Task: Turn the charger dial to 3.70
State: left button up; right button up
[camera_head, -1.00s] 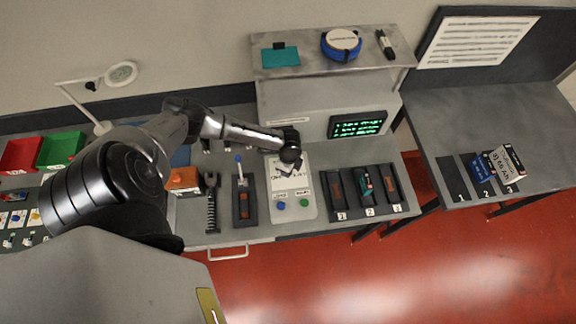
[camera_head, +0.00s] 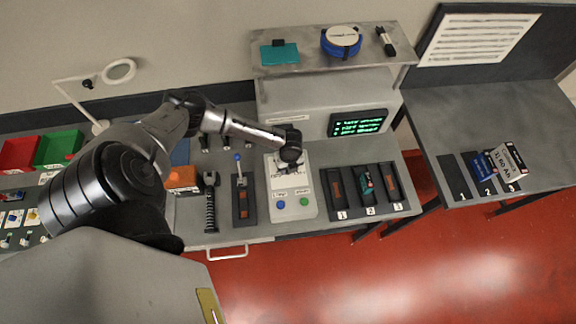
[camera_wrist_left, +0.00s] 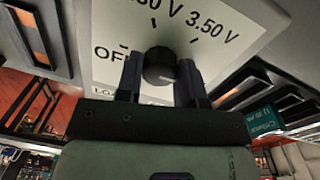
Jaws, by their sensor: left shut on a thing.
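The 3.70 mark is not readable there. My left gripper (camera_wrist_left: 160,80) is shut on the dial, one finger on each side. In the head view the left gripper (camera_head: 289,165) covers the dial. A small pale mark shows on the dial's lower right, but its setting is unclear. My right gripper is not in view.
A green-text screen (camera_head: 357,123) stands behind the charger. Numbered slots (camera_head: 339,190) lie to its right, and a blue-knobbed lever (camera_head: 239,170) to its left. Batteries (camera_head: 508,160) rest on the right table. The shelf (camera_head: 300,62) above holds a blue tape roll.

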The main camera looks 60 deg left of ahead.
pick_arm(q)
jog(key=shift+m, duration=0.4)
jog(key=o, duration=0.9)
jog(key=shift+r, duration=0.15)
jog(key=shift+r, duration=0.25)
jog(key=r, duration=0.4)
jog(key=r+b, duration=0.1)
jog(key=r, duration=0.8)
jog(key=shift+w, duration=0.35)
